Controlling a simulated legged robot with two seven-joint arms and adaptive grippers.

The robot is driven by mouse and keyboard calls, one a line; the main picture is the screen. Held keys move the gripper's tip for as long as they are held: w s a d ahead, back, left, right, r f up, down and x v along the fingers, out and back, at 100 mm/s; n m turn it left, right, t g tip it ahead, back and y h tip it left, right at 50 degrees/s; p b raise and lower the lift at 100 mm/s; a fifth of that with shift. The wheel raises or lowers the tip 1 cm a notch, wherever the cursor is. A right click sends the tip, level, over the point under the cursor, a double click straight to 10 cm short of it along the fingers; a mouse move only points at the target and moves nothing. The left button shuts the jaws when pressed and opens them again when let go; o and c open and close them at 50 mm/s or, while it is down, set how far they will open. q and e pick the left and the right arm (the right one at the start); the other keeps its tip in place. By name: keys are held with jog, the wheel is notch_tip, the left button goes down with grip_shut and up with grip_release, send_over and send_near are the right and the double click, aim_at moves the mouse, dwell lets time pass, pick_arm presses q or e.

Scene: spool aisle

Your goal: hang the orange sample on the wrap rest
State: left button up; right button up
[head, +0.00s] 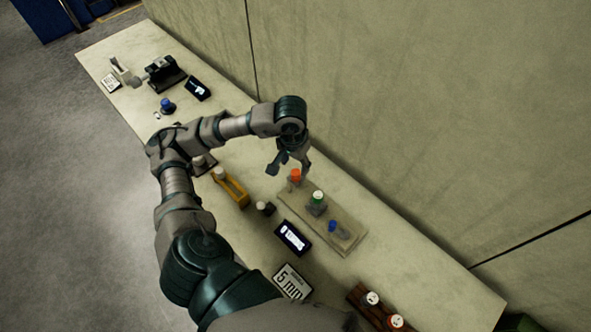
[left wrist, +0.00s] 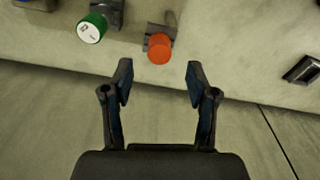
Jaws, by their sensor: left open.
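The orange sample (head: 295,175) has an orange round top and stands at the far left end of a beige board (head: 345,240). In the left wrist view the orange sample (left wrist: 159,48) lies just beyond the fingertips, between their lines. My left gripper (head: 290,166) is open and empty, right by the orange top; its two fingers (left wrist: 160,72) are apart on either side in the left wrist view. I cannot tell for sure which thing is the wrap rest; a yellow holder (head: 236,192) stands left of the board. My right gripper is not in view.
A green-topped sample (head: 318,196) and a blue one (head: 333,227) share the board. Dark displays (head: 292,237), a "5 mm" sign (head: 292,281) and a brown rack (head: 366,311) stand nearby. A wall (head: 420,100) runs along the table's back.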

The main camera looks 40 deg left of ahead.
pick_arm(q)
notch_tip(320, 180, up, 6)
jog(key=shift+s, duration=0.2)
jog(key=shift+r, duration=0.1)
dwell(0.4)
